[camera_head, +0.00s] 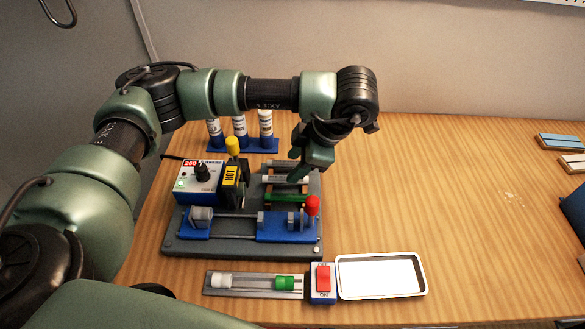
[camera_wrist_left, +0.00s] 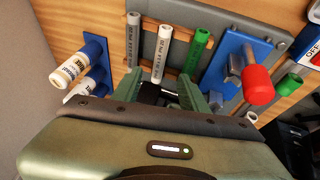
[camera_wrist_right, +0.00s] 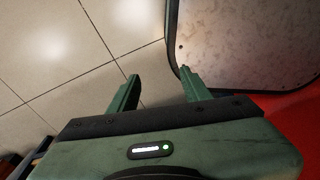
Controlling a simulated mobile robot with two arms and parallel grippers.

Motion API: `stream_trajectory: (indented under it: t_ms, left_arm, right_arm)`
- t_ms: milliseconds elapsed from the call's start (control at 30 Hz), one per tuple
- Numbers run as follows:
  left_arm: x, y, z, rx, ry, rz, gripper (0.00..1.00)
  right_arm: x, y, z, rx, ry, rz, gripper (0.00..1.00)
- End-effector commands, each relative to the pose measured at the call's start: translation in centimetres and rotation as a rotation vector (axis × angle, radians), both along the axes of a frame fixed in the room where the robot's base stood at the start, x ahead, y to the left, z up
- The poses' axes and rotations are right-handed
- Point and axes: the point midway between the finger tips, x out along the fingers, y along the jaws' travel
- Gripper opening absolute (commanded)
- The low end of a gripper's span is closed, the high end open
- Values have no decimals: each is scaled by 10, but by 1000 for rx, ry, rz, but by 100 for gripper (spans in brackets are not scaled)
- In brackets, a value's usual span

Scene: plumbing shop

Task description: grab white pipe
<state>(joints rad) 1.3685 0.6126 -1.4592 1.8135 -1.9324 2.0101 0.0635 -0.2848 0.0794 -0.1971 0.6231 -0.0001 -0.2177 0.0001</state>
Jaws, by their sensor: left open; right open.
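The white pipe (camera_head: 271,179) lies in the middle of a rack, between a grey pipe (camera_head: 278,163) and a green pipe (camera_head: 283,198). In the left wrist view the white pipe (camera_wrist_left: 163,50) runs away from the camera, in line with the gap between my fingers. My left gripper (camera_head: 297,174) is open and over the rack, pointing down at the pipes. Its fingers (camera_wrist_left: 160,92) show on both sides of the white pipe's line; I cannot tell whether they touch it. My right gripper (camera_wrist_right: 159,88) is open and empty, above the floor, away from the pipes.
A heater marked HOT (camera_head: 231,182) and a blue clamp with a red knob (camera_head: 312,205) stand close to the rack. Bottles (camera_head: 265,124) stand behind. A tray (camera_head: 425,291) and a red switch (camera_head: 323,277) are in front. The table's right middle is clear.

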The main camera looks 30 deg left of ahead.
Motion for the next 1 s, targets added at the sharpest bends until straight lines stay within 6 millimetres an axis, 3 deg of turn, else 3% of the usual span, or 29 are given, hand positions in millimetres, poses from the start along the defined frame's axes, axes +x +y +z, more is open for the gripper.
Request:
stream_trajectory:
  t_ms: [100, 200, 333, 600, 1000]
  left_arm:
    - [0, 6, -12, 0, 4, 3, 43]
    - [0, 9, -19, 0, 2, 3, 43]
    - [1, 16, -31, -1, 6, 5, 43]
    - [4, 29, -59, 0, 3, 2, 43]
    - [5, 30, -62, 1, 0, 1, 43]
  right_arm:
    - [-26, -3, -1, -5, 38, 2, 48]
    - [-36, -4, 0, -6, 52, 3, 48]
    - [-33, -3, 3, -5, 47, 4, 48]
    - [-3, -1, 6, -1, 3, 5, 48]
    - [-17, -1, 5, -2, 23, 4, 48]
